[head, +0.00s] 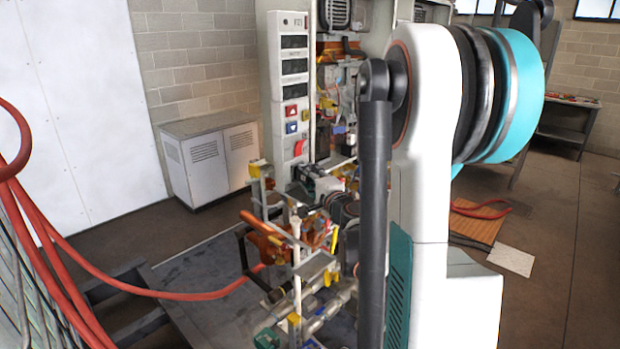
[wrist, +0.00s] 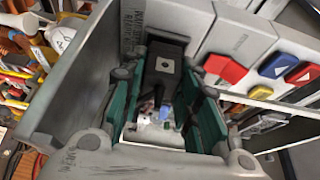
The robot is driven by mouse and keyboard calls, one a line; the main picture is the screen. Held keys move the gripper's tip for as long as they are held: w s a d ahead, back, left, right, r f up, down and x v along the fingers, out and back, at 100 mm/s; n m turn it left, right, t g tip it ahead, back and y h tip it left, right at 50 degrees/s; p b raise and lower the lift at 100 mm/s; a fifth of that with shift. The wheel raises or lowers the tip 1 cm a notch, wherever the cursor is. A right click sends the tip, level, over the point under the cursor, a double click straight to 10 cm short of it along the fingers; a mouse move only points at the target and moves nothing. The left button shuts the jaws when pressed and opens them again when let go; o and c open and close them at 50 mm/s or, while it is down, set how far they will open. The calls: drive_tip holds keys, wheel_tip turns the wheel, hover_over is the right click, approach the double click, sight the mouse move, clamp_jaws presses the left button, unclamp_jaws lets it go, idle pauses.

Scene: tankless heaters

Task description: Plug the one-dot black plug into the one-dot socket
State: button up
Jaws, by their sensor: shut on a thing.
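My gripper (wrist: 168,82) shows its two green-padded fingers in the wrist view, shut on a black plug (wrist: 164,67). The plug has one pale dot on the face turned to the camera. In the head view my gripper (head: 318,184) is small and dark, low in front of the tall white panel, partly among the clutter. The plug cannot be made out there. I cannot pick out the one-dot socket in either view; the plug and fingers cover the part of the panel straight ahead.
A grey-white panel (head: 284,70) carries red (wrist: 225,68) and blue (wrist: 277,65) switches right of my fingers. Pipes and valves (head: 300,262) crowd below. A white cabinet (head: 210,158) stands left; a red hose (head: 150,293) crosses the floor. My arm hides the middle right.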

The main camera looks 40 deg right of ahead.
drive_tip(key=shift+w, duration=0.5)
drive_tip(key=shift+w+r, duration=0.25)
drive_tip(key=shift+w, duration=0.1)
drive_tip(key=shift+c, duration=0.5)
drive_tip(key=o, duration=1.1)
drive_tip(key=shift+o, duration=0.8)
drive_tip(key=shift+w+a+f, duration=0.1)
drive_tip(key=shift+w+f, duration=0.05)
drive_tip(key=shift+w, duration=0.05)
drive_tip(key=shift+s+f, duration=0.1)
drive_tip(key=shift+s, duration=0.05)
